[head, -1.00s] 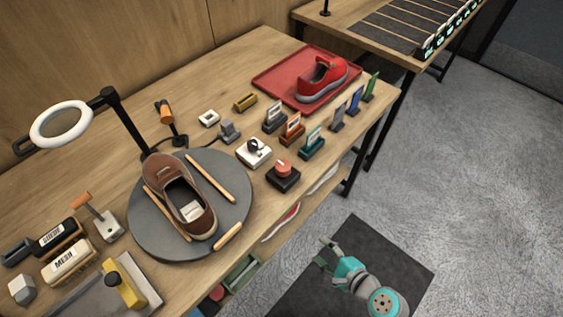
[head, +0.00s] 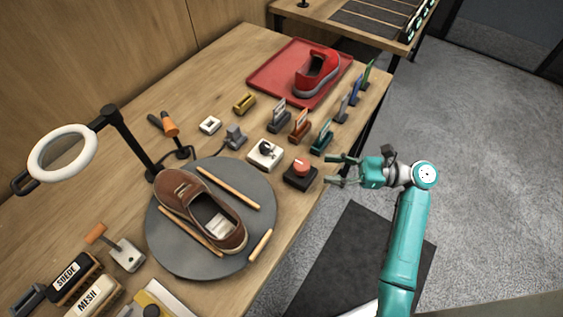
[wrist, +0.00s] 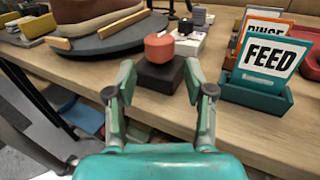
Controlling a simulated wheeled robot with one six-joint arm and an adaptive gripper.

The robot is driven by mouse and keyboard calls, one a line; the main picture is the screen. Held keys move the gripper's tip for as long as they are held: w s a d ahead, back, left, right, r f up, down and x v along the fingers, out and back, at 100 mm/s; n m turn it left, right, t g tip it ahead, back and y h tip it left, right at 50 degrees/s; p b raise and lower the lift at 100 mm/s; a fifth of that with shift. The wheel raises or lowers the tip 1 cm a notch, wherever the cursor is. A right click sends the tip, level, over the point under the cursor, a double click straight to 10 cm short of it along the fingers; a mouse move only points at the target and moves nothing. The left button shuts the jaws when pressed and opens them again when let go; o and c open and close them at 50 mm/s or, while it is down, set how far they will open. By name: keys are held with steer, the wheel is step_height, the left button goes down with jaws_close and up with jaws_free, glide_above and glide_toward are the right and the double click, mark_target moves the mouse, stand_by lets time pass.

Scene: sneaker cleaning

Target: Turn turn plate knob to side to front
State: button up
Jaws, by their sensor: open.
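A red round knob on a black box (head: 301,171) sits near the table's front edge. In the wrist view the red knob (wrist: 159,46) stands straight ahead, between and beyond the fingertips. A white box with a dark knob (head: 265,153) is just behind it. The grey round turn plate (head: 180,248) carries a brown loafer (head: 196,207) and wooden strips; the plate's edge also shows in the wrist view (wrist: 125,38). My gripper (head: 342,170) is open and empty at the table's front edge, pointing at the red knob and apart from it. In the wrist view its fingers (wrist: 158,85) are spread.
Teal (head: 321,138) and orange (head: 300,125) card holders stand right of the knob; a teal holder marked FEED (wrist: 260,88) is close to my right finger. A red tray (head: 260,82) with a red sneaker (head: 317,72) is at the back. A ring lamp (head: 62,153) stands left.

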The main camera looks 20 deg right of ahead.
mark_target(292, 171)
steer(key=x, duration=1)
steer(key=shift+a, duration=0.15)
steer(key=c, duration=1)
steer(key=shift+o, duration=0.2)
